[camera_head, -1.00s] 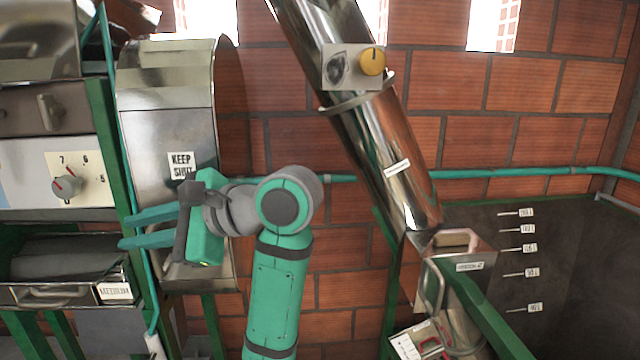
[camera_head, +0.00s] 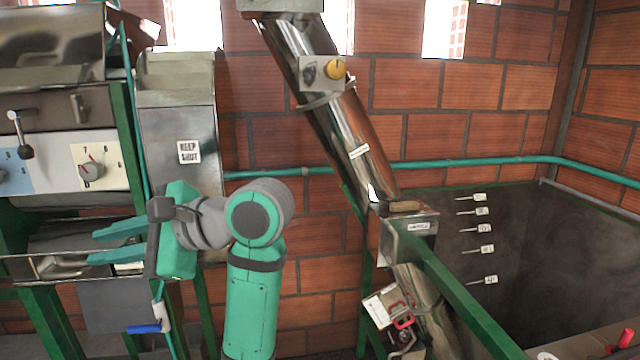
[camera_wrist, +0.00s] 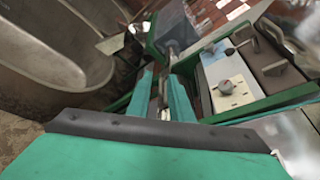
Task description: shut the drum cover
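The metal cover (camera_head: 178,112) with a "KEEP SHUT" label stands upright at centre left in the head view. Its lower part is hidden behind my gripper and wrist, and I cannot tell whether it is fully closed. My gripper (camera_head: 94,247) points left, below and to the left of the label. Its two teal fingers are apart with nothing clearly held between them. In the wrist view my open fingers (camera_wrist: 162,86) also show with a gap between them. I cannot make out the cover clearly there.
A machine with a knob panel (camera_head: 98,164) and a tray with a handle (camera_head: 60,266) stands at left on green legs. A slanted steel tube (camera_head: 345,135) and a dark tank (camera_head: 540,235) are to the right. A blue-handled valve (camera_head: 150,327) is low at left.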

